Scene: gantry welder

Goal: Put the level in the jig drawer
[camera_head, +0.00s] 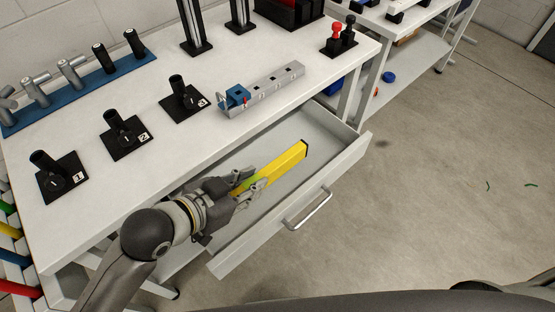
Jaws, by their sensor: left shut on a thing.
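The level (285,165) is a yellow bar with a dark end cap and a green patch near my gripper. My left gripper (250,187) is shut on the level near its left end. The level is over or inside the open jig drawer (330,168); I cannot tell whether it touches the drawer floor. The drawer is grey-white, pulled out from under the workbench, with a metal handle (307,209) on its front. The fingers and wrist hide the level's left end and part of the drawer. My right gripper is not in view.
The white workbench (85,207) carries black numbered stands (124,134), a blue rack of tools (85,85) and a metal channel with a blue clamp (262,90). Red and black knobs (342,37) stand near the bench's right end. The floor (440,180) to the right is mostly clear.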

